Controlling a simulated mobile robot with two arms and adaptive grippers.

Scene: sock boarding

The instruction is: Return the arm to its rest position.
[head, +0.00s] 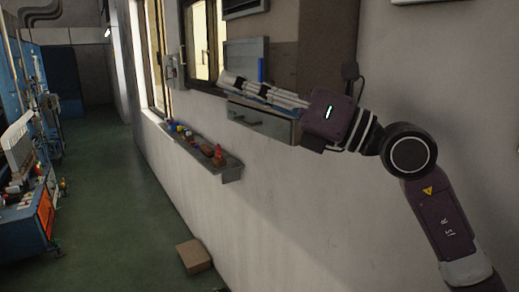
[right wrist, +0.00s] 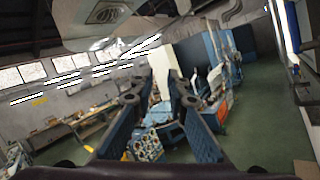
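My right arm comes in from the right in the head view and is raised in front of the pale wall. Its gripper (head: 238,84) points left and stands in the air above the wall ledge. In the right wrist view the two dark-padded fingers of my right gripper (right wrist: 160,88) stand apart. I see nothing held between them; the room shows through the gap. My left arm and left gripper are not in view.
A narrow ledge (head: 230,172) with several small coloured items runs along the wall below my right gripper. A cardboard box (head: 194,256) lies on the green floor. Blue machines (head: 22,217) stand at the left. The floor aisle between is clear.

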